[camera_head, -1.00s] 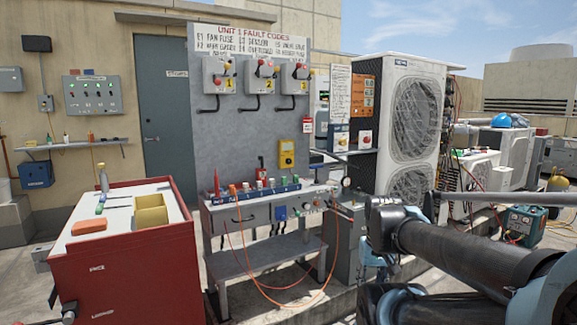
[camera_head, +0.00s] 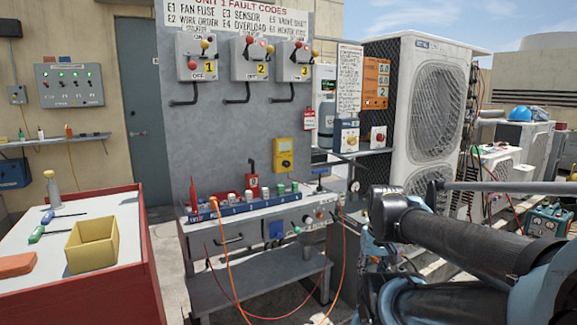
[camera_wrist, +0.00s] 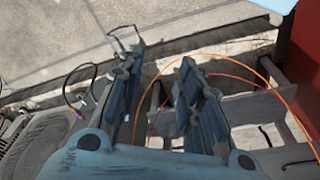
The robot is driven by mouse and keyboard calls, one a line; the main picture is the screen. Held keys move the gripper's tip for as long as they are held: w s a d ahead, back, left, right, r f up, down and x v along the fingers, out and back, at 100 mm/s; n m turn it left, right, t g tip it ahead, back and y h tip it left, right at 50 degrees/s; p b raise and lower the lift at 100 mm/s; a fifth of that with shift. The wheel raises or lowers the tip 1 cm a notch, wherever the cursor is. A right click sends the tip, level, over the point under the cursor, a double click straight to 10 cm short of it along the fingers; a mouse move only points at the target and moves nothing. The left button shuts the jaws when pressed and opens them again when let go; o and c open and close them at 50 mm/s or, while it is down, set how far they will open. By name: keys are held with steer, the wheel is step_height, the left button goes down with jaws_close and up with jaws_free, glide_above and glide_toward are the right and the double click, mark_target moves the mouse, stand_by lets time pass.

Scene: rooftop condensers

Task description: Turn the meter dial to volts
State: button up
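The yellow meter (camera_head: 284,155) hangs on the grey panel, just above the back of the workbench (camera_head: 262,213). Its dial is a small dark spot on the front, too small to read its setting. My gripper shows in the wrist view (camera_wrist: 155,85), with its two dark fingers apart and nothing between them. It points down over the ground and the bench's lower frame, away from the meter. In the head view my arm reaches in from the lower right, and the gripper's fingers cannot be made out there.
A red cabinet (camera_head: 148,250) with a yellow bin (camera_head: 92,244) on top stands at the left. Small bottles and a blue strip (camera_head: 245,205) line the bench. An orange hose (camera_head: 226,260) hangs in front. A condenser (camera_head: 428,105) stands at the right.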

steer(key=shift+w+d, duration=0.2)
steer(key=shift+w, duration=0.35)
